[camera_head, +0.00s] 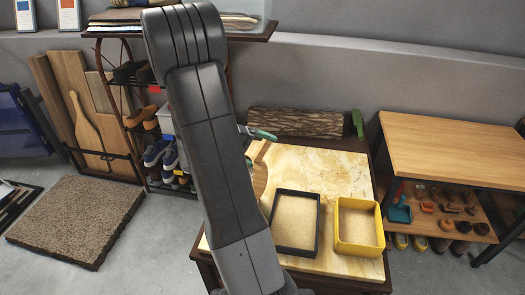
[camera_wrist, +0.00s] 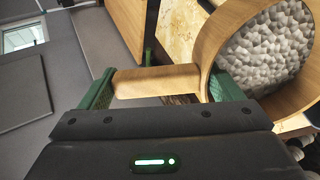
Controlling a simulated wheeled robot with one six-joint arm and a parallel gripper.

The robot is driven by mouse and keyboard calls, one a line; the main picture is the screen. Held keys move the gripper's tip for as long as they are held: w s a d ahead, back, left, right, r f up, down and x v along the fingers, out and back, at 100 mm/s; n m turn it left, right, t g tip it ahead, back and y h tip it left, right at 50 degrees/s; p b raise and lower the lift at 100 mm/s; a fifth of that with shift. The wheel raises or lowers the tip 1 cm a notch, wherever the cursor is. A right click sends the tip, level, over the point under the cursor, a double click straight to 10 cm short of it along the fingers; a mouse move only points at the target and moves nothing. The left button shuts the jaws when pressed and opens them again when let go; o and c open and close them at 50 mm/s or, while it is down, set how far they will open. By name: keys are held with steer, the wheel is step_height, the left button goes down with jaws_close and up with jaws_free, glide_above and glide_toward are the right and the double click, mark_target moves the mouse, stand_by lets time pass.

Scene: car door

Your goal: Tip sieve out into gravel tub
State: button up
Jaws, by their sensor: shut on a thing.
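My gripper (camera_wrist: 162,84) is shut on the wooden handle of the sieve; its green fingers show on either side of the handle. The sieve (camera_wrist: 208,50) has a round wooden rim, and grey gravel (camera_wrist: 268,48) fills its bowl, at the right of the wrist view. In the head view a green part of my gripper (camera_head: 262,134) shows beyond my arm, and my arm hides most of the sieve. A black tub (camera_head: 316,225) and a yellow tub (camera_head: 340,226) stand side by side on the table. Both look pale tan inside; I cannot tell which is the gravel tub.
The marble-topped table (camera_head: 345,170) has clear room behind the tubs. A log (camera_head: 295,122) lies at its back. A wooden bench (camera_head: 450,145) stands at right, with a shoe shelf (camera_head: 160,140) and a brown mat (camera_head: 80,220) at left.

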steer(key=shift+s+a+r+t+h+b, duration=0.2)
steer(key=shift+a+h+b, duration=0.25)
steer(key=shift+a+b, duration=0.3)
steer(key=shift+s+a+t+h+b, duration=0.1)
steer(key=shift+s+a+h+b, duration=0.15)
steer(key=shift+a+h+b, duration=0.45)
steer(key=shift+s+a+r+t+h+b, duration=0.1)
steer(key=shift+s+a+h+b, duration=0.15)
steer(key=shift+a+b, duration=0.5)
steer(key=s+a+t+h+b, duration=0.2)
steer(key=a+h+b, duration=0.3)
steer(key=a, duration=0.3)
steer(key=shift+s+a+f, duration=0.15)
steer(key=shift+s+f, duration=0.2)
steer(key=shift+s, duration=0.15)
stand_by(0.5)
steer(key=shift+a+h, duration=0.1)
steer(key=shift+h, duration=0.2)
stand_by(1.5)
